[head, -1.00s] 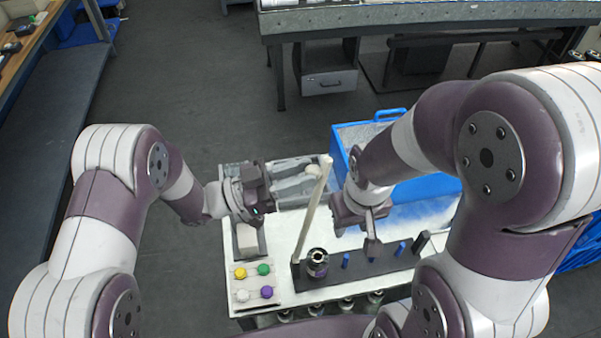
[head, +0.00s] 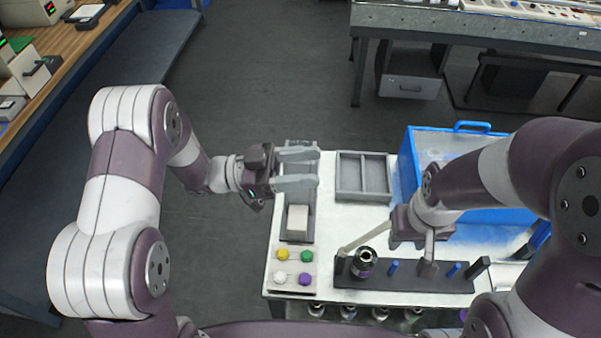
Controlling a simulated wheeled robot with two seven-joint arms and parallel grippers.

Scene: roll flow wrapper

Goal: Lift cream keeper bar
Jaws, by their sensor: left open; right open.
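The cream keeper bar (head: 365,237) is a thin bar rising at a slant from the left end of the black base (head: 405,283). It leans right, and its far end meets or passes behind my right gripper; contact there is unclear. My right gripper (head: 428,264) points down over the middle of the base; its fingertips are hard to make out. My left gripper (head: 314,168) is open and empty, its pale fingers pointing right above the left tray, apart from the bar.
A dark roll (head: 363,262) and blue pegs (head: 393,267) stand on the base. A block (head: 298,222) lies in the left tray. Coloured knobs (head: 283,255) sit front left. A divided grey tray (head: 363,195) and a blue bin (head: 408,165) stand behind.

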